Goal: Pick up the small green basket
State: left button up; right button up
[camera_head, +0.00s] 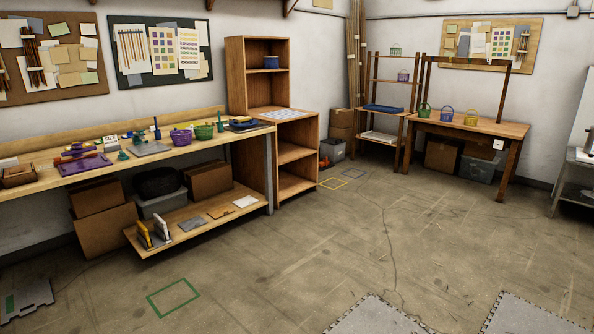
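Several small green containers are in view. A green basket (204,131) stands on the long wooden workbench (130,162) at the left, beside a purple basket (181,137). Another green basket, with a raised handle (424,111), stands on the wooden table (470,125) at the back right, beside a blue-purple basket (446,114) and a yellow basket (471,117). A small pale green item (396,52), perhaps a basket, sits on the top of the rack (391,82). I cannot tell which one the task means. Neither gripper is in view.
The concrete floor is open between the workbench and the back table. Grey foam mats (535,315) lie at the front right. A wooden shelf unit (297,133) stands at the workbench's right end. Cardboard boxes (103,217) and bins fill the space underneath. A metal cart (577,180) stands at the right edge.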

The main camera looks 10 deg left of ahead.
aim_at(202, 137)
jog(key=i+j+u, duration=0.3)
jog(key=i, duration=0.3)
jog(key=i+j+u, duration=0.35)
jog(key=i, duration=0.25)
jog(key=i+u, duration=0.3)
jog(key=i, duration=0.3)
